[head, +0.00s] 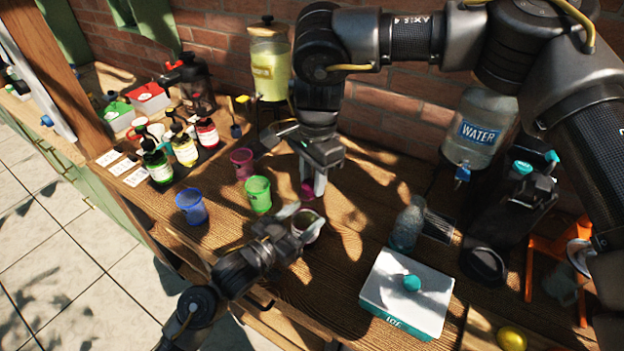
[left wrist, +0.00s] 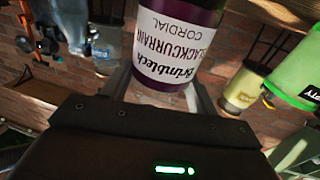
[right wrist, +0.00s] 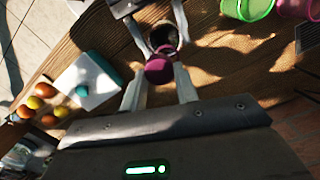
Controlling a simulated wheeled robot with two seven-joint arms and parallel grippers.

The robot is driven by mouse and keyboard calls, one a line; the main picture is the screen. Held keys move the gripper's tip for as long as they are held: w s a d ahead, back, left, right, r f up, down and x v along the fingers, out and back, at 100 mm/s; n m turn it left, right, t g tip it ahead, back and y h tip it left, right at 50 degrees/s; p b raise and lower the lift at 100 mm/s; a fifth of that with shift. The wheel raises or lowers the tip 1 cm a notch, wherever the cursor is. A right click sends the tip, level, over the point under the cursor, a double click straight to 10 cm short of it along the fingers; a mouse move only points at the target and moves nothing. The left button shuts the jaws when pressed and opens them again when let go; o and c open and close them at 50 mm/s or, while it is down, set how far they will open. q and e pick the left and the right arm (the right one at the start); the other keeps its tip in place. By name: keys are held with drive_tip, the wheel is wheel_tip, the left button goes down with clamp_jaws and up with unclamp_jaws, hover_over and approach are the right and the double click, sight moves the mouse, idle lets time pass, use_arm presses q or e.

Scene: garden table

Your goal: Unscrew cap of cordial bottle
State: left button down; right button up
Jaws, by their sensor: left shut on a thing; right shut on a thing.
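The blackcurrant cordial bottle (left wrist: 175,45) has a white and purple label, upside down in the left wrist view. My left gripper (head: 298,228) is shut around its body; its fingers lie on either side of the bottle. The head view shows the bottle (head: 308,228) from above, partly covered by that gripper. My right gripper (head: 312,184) is above it, shut on the magenta cap (head: 307,190). The cap (right wrist: 158,72) sits between the fingertips in the right wrist view. It looks apart from the bottle's dark round top (right wrist: 164,38).
Pink (head: 242,162), green (head: 257,194) and blue (head: 191,207) cups stand to the left. Cordial bottles (head: 184,150) stand behind them. An ice box (head: 378,302) and a clear glass vessel (head: 407,228) are to the right. A water jug (head: 480,128) and yellow dispenser (head: 270,68) stand along the wall.

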sight(312, 183)
use_arm(q)
drive_tip(key=shift+s+f, duration=0.1)
drive_tip(key=shift+f, duration=0.2)
use_arm(e)
drive_tip(key=shift+w+r, duration=0.1)
drive_tip(key=shift+r, duration=0.25)
use_arm(q)
drive_tip(key=shift+s+d, duration=0.1)
use_arm(e)
drive_tip(key=shift+a, duration=0.1)
use_arm(q)
drive_tip(key=shift+s+f, duration=0.1)
use_arm(e)
drive_tip(key=shift+r, duration=2)
use_arm(q)
drive_tip(key=c, duration=0.7)
unclamp_jaws()
drive_tip(key=o, duration=0.4)
